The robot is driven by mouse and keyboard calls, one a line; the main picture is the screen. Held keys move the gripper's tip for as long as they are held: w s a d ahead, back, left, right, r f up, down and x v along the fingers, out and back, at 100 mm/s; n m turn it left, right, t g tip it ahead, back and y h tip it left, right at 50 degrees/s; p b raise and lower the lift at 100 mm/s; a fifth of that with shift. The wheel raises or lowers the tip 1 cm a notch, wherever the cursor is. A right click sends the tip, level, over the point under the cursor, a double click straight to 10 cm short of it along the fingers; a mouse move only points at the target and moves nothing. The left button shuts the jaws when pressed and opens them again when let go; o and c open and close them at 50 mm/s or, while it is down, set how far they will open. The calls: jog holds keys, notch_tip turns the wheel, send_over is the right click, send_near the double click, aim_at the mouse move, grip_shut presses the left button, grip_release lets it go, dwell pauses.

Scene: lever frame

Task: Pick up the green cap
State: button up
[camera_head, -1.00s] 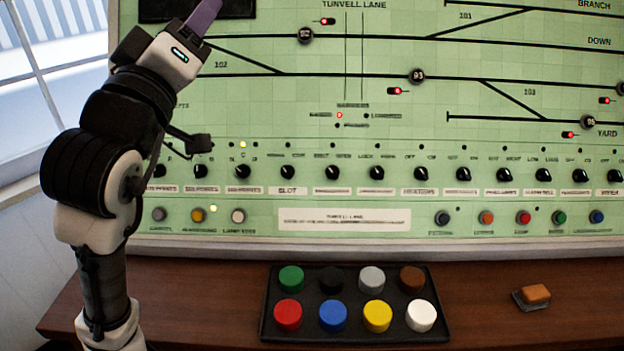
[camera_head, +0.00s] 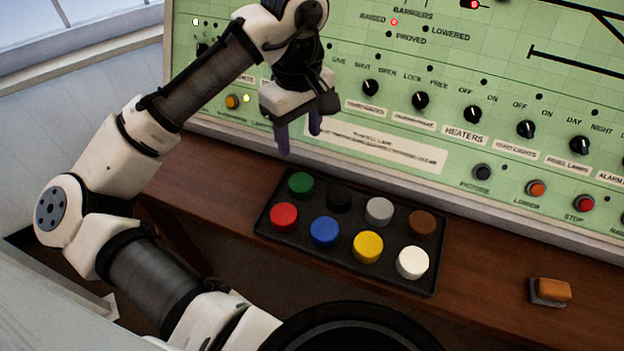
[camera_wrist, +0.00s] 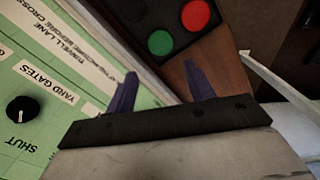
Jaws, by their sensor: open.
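The green cap (camera_head: 301,184) sits in the back left place of a black tray (camera_head: 263,222) on the wooden desk. It also shows in the wrist view (camera_wrist: 160,43), beyond my fingertips, beside the red cap (camera_wrist: 196,15). My gripper (camera_head: 299,138) is open and empty, its two purple fingers pointing down, above and behind the tray's left end, close to the panel. In the wrist view my gripper (camera_wrist: 160,82) has its fingers spread apart, with nothing between them.
The tray also holds red (camera_head: 284,216), blue (camera_head: 324,231), yellow (camera_head: 368,246), white (camera_head: 412,263), black (camera_head: 339,198), grey (camera_head: 379,211) and brown (camera_head: 422,223) caps. The green panel (camera_head: 450,120) with knobs rises behind. An orange-topped block (camera_head: 550,291) lies at right.

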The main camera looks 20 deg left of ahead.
aim_at(301, 182)
notch_tip(301, 182, down, 13)
jog(key=shift+s+f+b, duration=0.1)
jog(key=shift+f+b, duration=0.1)
jog(key=shift+b, duration=0.3)
jog(key=c, duration=0.6)
